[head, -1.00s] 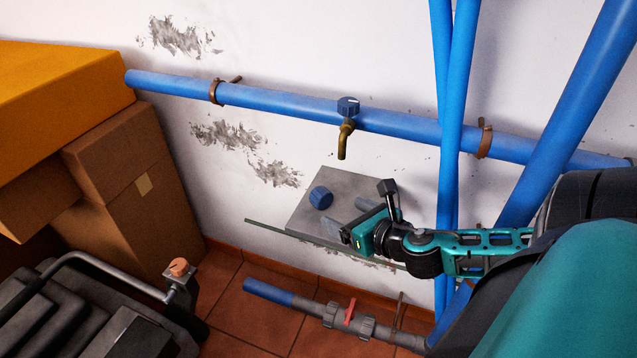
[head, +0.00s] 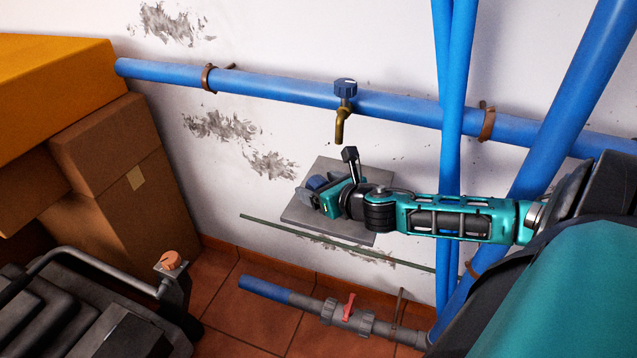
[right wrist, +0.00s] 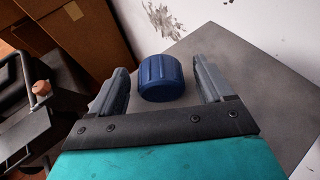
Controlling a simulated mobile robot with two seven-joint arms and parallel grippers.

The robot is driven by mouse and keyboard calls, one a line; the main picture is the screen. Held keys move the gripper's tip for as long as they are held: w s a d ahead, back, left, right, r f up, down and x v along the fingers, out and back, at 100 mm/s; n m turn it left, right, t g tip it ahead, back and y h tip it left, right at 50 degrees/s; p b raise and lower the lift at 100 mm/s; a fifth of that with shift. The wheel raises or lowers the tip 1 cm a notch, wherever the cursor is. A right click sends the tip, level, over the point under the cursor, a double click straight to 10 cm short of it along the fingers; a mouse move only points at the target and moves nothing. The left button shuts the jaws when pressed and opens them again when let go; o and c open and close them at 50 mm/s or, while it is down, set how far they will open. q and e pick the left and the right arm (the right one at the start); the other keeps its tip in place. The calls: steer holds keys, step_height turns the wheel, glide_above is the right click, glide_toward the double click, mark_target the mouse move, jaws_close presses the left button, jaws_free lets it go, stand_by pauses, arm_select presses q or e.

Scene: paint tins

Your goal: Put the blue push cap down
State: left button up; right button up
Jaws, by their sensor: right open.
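The blue push cap (right wrist: 161,77) rests on a grey square plate (right wrist: 240,50). In the right wrist view it sits between the tips of my open right gripper (right wrist: 160,85), with a visible gap to each finger. In the head view the cap (head: 317,183) is partly hidden by my right gripper (head: 312,195), which is low over the plate (head: 345,227). My left gripper is not in view.
A blue pipe (head: 270,88) with a brass tap (head: 340,123) runs along the wall above the plate. Upright blue pipes (head: 450,100) stand behind my right arm. Cardboard boxes (head: 120,190) are stacked at the left.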

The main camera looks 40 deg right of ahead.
steer(key=shift+w+f, duration=0.2)
steer(key=shift+w, duration=0.25)
steer(key=shift+c, duration=0.2)
steer(key=c, duration=1.1)
steer(key=shift+r, duration=0.1)
